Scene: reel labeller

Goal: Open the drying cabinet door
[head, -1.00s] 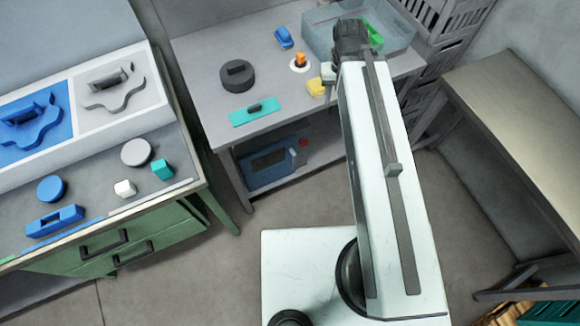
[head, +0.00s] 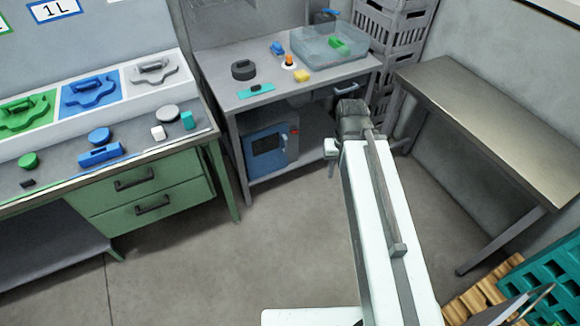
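The drying cabinet appears to be the blue-fronted box (head: 252,160) on the low shelf under the middle table. Its blue door has a dark window (head: 263,143) and looks shut. A small red spot (head: 294,132) shows at its upper right. My arm reaches forward in the head view, to the right of the cabinet and apart from it in the picture. The dark wrist joint is at its far end, and a small white part, seemingly of my gripper (head: 331,148), sticks out beside it. The fingers cannot be made out.
The middle table (head: 325,82) carries a clear bin (head: 305,50) and small parts. A green drawer unit (head: 150,185) stands left, and a bare bench (head: 490,120) stands right. Grey crates (head: 385,35) are stacked behind. The floor (head: 230,265) before the cabinet is clear.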

